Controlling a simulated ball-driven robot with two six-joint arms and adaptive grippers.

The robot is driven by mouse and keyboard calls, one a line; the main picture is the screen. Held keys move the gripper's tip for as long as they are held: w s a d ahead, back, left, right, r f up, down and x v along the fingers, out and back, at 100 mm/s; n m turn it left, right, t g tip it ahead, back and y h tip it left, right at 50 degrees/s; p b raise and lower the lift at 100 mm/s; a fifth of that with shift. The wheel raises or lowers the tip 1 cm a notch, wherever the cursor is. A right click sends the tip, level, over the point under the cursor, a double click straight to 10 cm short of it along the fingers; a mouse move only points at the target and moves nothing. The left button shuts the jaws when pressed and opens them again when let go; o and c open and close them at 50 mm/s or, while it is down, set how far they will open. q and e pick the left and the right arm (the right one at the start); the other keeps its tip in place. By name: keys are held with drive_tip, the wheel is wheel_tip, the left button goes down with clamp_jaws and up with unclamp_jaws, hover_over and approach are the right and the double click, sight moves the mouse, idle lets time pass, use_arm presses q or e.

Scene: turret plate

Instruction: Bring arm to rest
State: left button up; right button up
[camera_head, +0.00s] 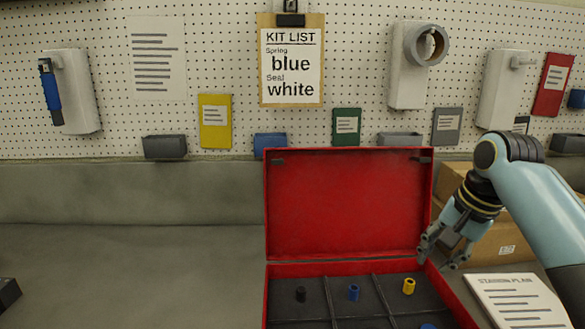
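My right gripper (440,256) hangs above the right edge of the open red case. Its fingers are apart with nothing between them. The red case (350,200) stands open with its lid up. In its dark compartments I see a black cylinder (301,294), a blue cylinder (354,292) and a yellow cylinder (409,286). Another blue piece (428,326) shows at the bottom edge of the picture, partly cut off. My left gripper does not clearly show. A small dark object sits at the left edge, and I cannot tell what it is.
A kit list (291,63) on the pegboard reads spring blue, seal white. A printed sheet (516,299) lies right of the case. Cardboard boxes (503,243) stand behind my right arm.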

drive_tip(key=s+f+n+h, duration=0.1)
drive_tip(key=s+f+n, duration=0.15)
drive_tip(key=s, duration=0.55)
drive_tip(key=s+f+n, duration=0.2)
drive_tip(key=s+f, duration=0.2)
drive_tip(key=s, duration=0.4)
drive_tip(key=s+d+r+n+h, duration=0.1)
drive_tip(key=s+n, duration=0.2)
drive_tip(key=s, duration=0.5)
drive_tip(key=s+r+n, duration=0.2)
drive_tip(key=s, duration=0.6)
wheel_tip(320, 180, down, 40)
drive_tip(key=s+d+g+b, duration=0.1)
drive_tip(key=s+d+b, duration=0.15)
drive_tip(key=b, duration=1.05)
drive_tip(key=s+f+b, duration=0.3)
drive_tip(key=s+f, duration=0.3)
drive_tip(key=f, duration=0.3)
drive_tip(key=s+f+b, duration=0.4)
drive_tip(key=s+f, duration=0.2)
drive_tip(key=f, duration=0.3)
drive_tip(key=s+d+f+g+b, duration=0.1)
drive_tip(key=s+f+b, duration=0.3)
drive_tip(key=f, duration=0.5)
drive_tip(key=shift+s, duration=1.1)
